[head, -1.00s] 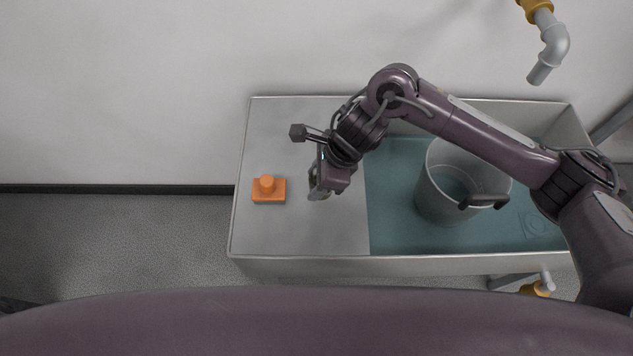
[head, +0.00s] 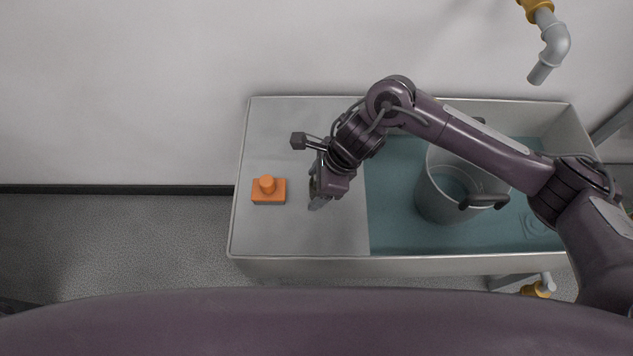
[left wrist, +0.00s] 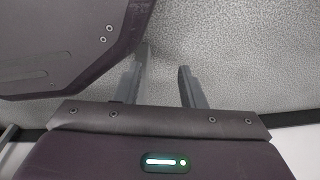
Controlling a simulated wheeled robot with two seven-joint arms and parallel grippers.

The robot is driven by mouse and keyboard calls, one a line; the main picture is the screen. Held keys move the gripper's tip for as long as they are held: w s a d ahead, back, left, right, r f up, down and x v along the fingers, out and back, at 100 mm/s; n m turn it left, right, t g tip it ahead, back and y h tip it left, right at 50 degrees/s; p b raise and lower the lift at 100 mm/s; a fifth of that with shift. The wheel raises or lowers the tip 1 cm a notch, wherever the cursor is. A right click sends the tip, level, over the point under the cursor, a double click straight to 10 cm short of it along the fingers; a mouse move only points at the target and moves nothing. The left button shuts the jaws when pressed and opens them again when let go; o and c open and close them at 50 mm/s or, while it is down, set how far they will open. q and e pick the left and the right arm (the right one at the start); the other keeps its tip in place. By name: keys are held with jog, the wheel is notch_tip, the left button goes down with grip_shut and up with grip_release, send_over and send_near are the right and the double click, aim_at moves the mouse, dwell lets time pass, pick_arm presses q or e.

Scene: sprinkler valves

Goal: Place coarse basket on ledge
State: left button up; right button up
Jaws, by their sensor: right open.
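The ledge (head: 290,232) is the flat grey left part of the sink unit. An orange block with a round knob (head: 268,191) sits on it. A grey bucket-like container with dark handles (head: 436,200) stands in the basin; my right arm hides part of its top. I cannot tell which thing is the coarse basket. My right gripper (head: 316,200) is open over the ledge, right of the orange block and apart from it. My left gripper (left wrist: 166,85) shows in the left wrist view, open and empty, its fingers apart above grey floor.
The blue-green basin floor (head: 395,225) lies right of the ledge, with raised walls around it. A grey pipe spout (head: 553,45) with a yellow fitting hangs from the wall at top right. The left part of the ledge is otherwise clear.

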pick_arm(q)
jog(key=shift+s+a+f+p, duration=0.15)
jog(key=shift+s+p, duration=0.05)
jog(key=shift+s, duration=0.25)
jog(key=shift+s+a+f+p, duration=0.1)
jog(key=shift+s+f+p, duration=0.05)
jog(key=shift+s, duration=0.25)
pick_arm(e)
jog(key=v, duration=1.2)
